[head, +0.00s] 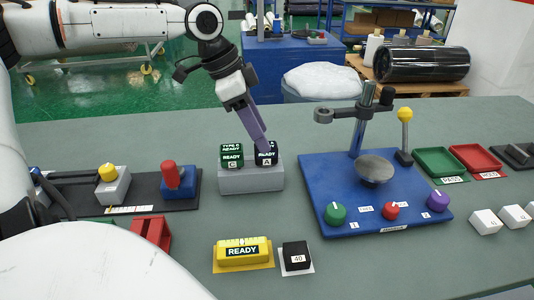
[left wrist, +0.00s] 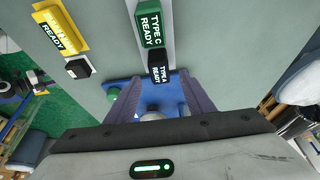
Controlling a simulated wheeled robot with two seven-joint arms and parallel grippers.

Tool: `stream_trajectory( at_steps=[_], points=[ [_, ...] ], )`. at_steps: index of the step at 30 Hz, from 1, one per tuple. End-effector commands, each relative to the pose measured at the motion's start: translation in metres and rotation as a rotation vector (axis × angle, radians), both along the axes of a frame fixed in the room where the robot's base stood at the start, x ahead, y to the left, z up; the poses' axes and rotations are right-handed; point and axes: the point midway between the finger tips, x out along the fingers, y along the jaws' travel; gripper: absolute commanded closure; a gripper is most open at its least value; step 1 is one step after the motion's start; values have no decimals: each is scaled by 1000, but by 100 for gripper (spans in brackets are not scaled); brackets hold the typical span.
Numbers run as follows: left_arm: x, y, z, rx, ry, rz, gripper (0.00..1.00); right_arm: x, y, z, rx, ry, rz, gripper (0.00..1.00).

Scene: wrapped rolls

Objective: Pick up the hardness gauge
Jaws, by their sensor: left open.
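Two hardness gauges sit side by side on a grey block (head: 250,182) in the head view. The green one (head: 231,157) reads "READY" and "C", and the black one (head: 266,158) reads "READY" and "A". My left gripper (head: 264,144) points down at the black gauge, its purple fingers partly covering the top. In the left wrist view the open fingers (left wrist: 160,82) are on either side of the black gauge's line (left wrist: 159,67), with the green gauge (left wrist: 150,24) just beyond. Contact cannot be told. My right gripper is not in view.
A blue stand (head: 330,205) with a post, dish and coloured knobs stands to the right. A yellow "READY" block (head: 243,251) and a black "40" block (head: 296,256) lie in front. Green and red trays (head: 440,163) lie far right. Left holds a black base with yellow and red knobs (head: 172,178).

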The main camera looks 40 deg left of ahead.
Motion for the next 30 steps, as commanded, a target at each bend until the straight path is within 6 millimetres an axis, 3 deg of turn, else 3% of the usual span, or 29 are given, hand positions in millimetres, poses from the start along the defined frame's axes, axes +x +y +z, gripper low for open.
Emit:
stream_trajectory(
  at_steps=[7,17,19,26,30],
  points=[
    [8,-7,-37,3,7,-1,52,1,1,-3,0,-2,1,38],
    [12,-10,-44,0,1,0,52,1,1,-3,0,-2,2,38],
    [12,-10,-44,0,1,0,58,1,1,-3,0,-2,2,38],
    [12,-10,-44,0,1,0,97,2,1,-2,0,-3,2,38],
    [12,-10,-43,-1,-1,0,100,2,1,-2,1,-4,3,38]
  ],
)
